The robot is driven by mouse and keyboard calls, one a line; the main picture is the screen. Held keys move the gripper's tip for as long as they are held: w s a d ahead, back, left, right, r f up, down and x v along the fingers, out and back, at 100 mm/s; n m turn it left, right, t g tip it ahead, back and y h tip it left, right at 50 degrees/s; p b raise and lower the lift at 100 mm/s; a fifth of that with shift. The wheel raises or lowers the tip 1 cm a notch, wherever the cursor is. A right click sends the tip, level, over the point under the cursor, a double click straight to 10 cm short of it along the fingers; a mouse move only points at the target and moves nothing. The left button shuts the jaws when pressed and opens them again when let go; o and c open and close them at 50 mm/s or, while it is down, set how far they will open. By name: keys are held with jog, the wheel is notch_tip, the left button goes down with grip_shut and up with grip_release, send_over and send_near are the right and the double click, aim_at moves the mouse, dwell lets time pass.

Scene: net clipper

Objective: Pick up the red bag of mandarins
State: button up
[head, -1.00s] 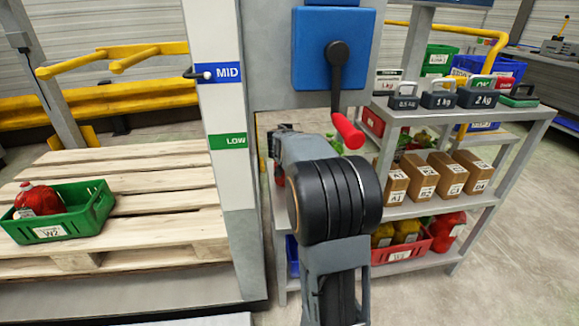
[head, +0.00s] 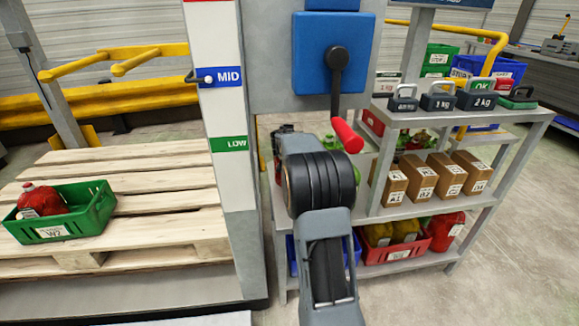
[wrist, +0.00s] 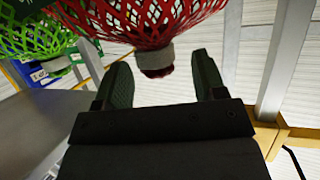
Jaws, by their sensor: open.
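A red net bag (wrist: 140,22), its contents hard to make out, fills the top of the wrist view. Its grey collar (wrist: 154,60) and a short red tail below it sit at the gap between my fingers. My gripper (wrist: 162,72) is open, one finger on each side of the collar, with visible gaps. It is not closed on the bag. In the head view my arm hides most of the gripper and whatever is in front of it.
A green net bag (wrist: 40,30) is left of the red one in the wrist view. In the head view, a shelf rack (head: 430,207) holds brown boxes (head: 422,178) and weights (head: 437,100). A green crate (head: 95,222) with a red bag (head: 38,200) stands on a pallet (head: 150,200).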

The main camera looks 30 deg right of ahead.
grip_shut()
dwell(0.4)
